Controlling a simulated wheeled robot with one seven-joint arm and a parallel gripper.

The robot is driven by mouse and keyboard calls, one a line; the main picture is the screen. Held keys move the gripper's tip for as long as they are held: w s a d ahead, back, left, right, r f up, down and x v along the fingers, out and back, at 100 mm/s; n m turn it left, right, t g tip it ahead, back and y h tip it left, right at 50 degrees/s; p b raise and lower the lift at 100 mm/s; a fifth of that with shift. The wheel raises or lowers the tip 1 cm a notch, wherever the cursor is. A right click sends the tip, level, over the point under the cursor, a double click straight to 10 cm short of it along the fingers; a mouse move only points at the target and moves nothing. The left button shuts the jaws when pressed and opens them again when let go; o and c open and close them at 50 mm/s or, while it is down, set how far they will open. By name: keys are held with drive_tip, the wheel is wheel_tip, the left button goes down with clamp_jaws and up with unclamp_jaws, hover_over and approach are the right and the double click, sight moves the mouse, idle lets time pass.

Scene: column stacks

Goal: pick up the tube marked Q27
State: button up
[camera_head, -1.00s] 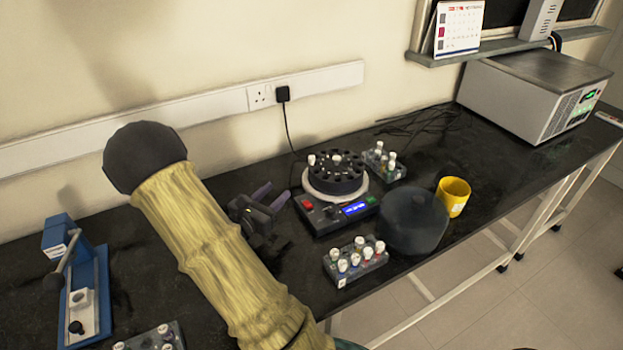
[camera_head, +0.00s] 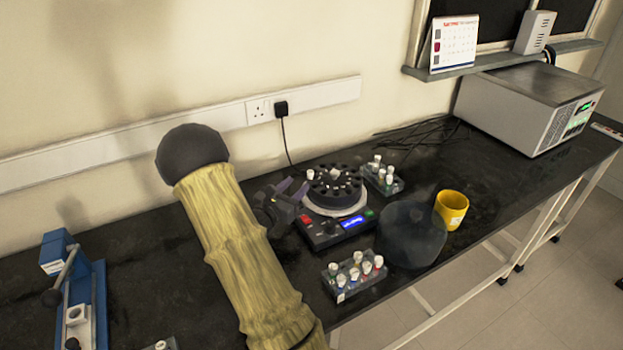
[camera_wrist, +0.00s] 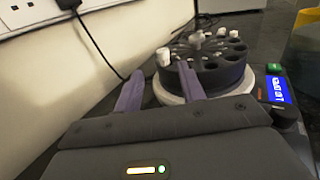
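No marking Q27 can be read on any tube. A white-capped tube (camera_head: 310,174) stands in the left side of the black round rotor (camera_head: 334,207) of a small centrifuge; in the wrist view this tube (camera_wrist: 163,57) shows ahead, between the lines of my two fingers. Other white caps show on the rotor, blurred. My gripper (camera_head: 292,188) is at the left edge of the centrifuge, pointing at the rotor. Its two purple fingers are apart and nothing is between them, as the wrist view shows (camera_wrist: 161,78).
A rack with several capped tubes (camera_head: 342,291) stands in front of the centrifuge, another rack (camera_head: 383,186) behind right. A dark translucent lid (camera_head: 411,235) and a yellow mug (camera_head: 452,208) are to the right. A blue press (camera_head: 98,300) stands far left. A cable hangs behind.

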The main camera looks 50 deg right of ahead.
sight(309, 174)
drive_tip(key=shift+x, duration=1.15)
drive_tip(key=shift+w, duration=0.1)
drive_tip(key=x, duration=0.3)
drive_tip(key=s+x, duration=0.1)
drive_tip(key=shift+w+d+r+p, duration=0.15)
drive_tip(key=shift+d+r+p, duration=0.2)
drive_tip(key=shift+d, duration=0.15)
drive_tip(key=shift+w+d, duration=0.15)
drive_tip(key=shift+d, duration=0.1)
clamp_jaws()
